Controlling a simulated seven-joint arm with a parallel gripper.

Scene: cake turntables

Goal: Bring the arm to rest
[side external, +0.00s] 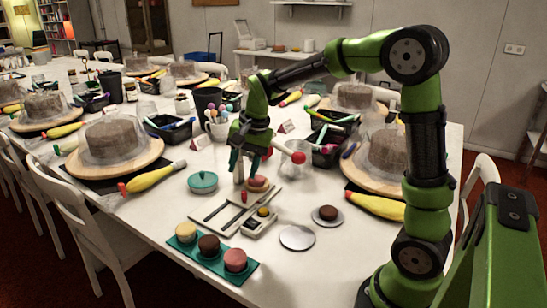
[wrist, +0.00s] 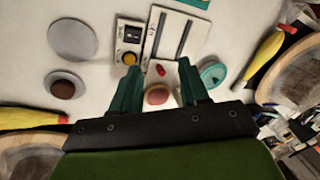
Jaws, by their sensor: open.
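My gripper (side external: 243,168) hangs over the table in the side external view, pointing down above the far end of a pale slotted board (side external: 218,214). In the wrist view my gripper (wrist: 160,88) has its two teal fingers spread wide apart. A small pinkish-brown cake (wrist: 157,96) shows between the fingers, with a gap on each side. The cake also shows in the side external view (side external: 258,184), close below the fingers. A small red piece (wrist: 160,70) lies beyond it. Whether a finger touches anything is not clear, but nothing is gripped.
A teal tray (side external: 249,268) holds three small cakes in front. A lidded teal pot (side external: 203,183) stands left of the board. A brown cake (side external: 327,212) sits on a disc, near an empty disc (side external: 297,238). Cake turntables, yellow piping bags (side external: 156,176) and black bins crowd around.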

